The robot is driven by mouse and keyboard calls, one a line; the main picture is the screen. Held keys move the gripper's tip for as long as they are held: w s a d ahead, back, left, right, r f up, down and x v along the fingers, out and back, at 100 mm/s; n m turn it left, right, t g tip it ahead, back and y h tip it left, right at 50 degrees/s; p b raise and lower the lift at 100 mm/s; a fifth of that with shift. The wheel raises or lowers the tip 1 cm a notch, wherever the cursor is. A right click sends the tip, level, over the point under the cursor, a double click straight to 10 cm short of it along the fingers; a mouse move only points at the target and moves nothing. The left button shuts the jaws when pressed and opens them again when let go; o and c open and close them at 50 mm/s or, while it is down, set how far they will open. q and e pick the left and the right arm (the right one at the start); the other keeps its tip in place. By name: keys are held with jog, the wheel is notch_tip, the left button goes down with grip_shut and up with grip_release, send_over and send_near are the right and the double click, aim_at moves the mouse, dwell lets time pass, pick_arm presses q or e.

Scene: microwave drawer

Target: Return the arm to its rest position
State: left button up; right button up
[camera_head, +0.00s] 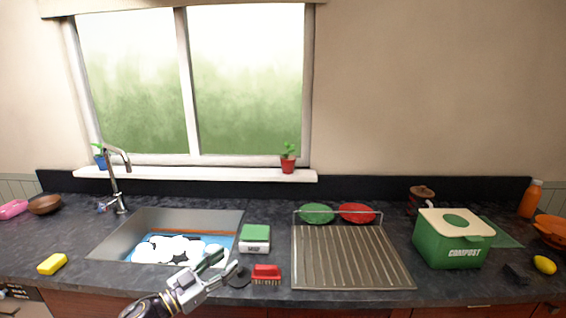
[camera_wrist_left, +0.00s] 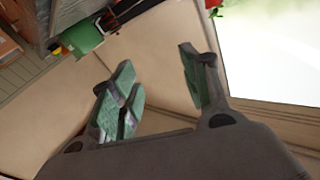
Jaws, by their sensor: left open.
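My left gripper (camera_head: 222,268) comes in from the bottom left in the head view, in front of the sink's right front edge. It is open and empty. My right gripper is not in view.
A sink (camera_head: 112,246) with suds lies behind the gripper. A red brush (camera_head: 266,272) and a green-and-white sponge box (camera_head: 254,238) stand close to its right. A drying rack (camera_head: 350,262) and a green compost bin (camera_head: 440,248) are further right. A yellow sponge (camera_head: 52,264) lies left.

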pick_arm(q)
jog(key=s+a+f+n+g+y, duration=0.1)
jog(key=s+a+f+n+y, duration=0.2)
jog(key=s+f+n+y, duration=0.25)
jog(key=s+a+f+n+g+y, duration=0.1)
jog(key=s+a+f+n+y, duration=0.1)
jog(key=a+f+n+y, duration=0.4)
jog(key=s+d+f+m+g, duration=0.1)
jog(key=s+f+g, duration=0.2)
jog(key=s, duration=0.3)
jog(key=s+d+f+m+g+y, duration=0.1)
jog(key=s+f+g, duration=0.15)
jog(key=s, duration=0.35)
jog(key=s+d+f+m+g, duration=0.1)
jog(key=s+f+g, duration=0.2)
jog(key=s, duration=0.3)
notch_tip(320, 180, down, 33)
jog(key=s+g, duration=0.2)
jog(key=s, duration=0.1)
jog(key=s+a+f, duration=0.2)
jog(key=s+f, duration=0.8)
jog(key=s, duration=0.1)
jog(key=s+a+f, duration=0.1)
jog(key=s+f, duration=0.8)
jog(key=s, duration=0.2)
jog(key=shift+a+f+g, duration=0.35)
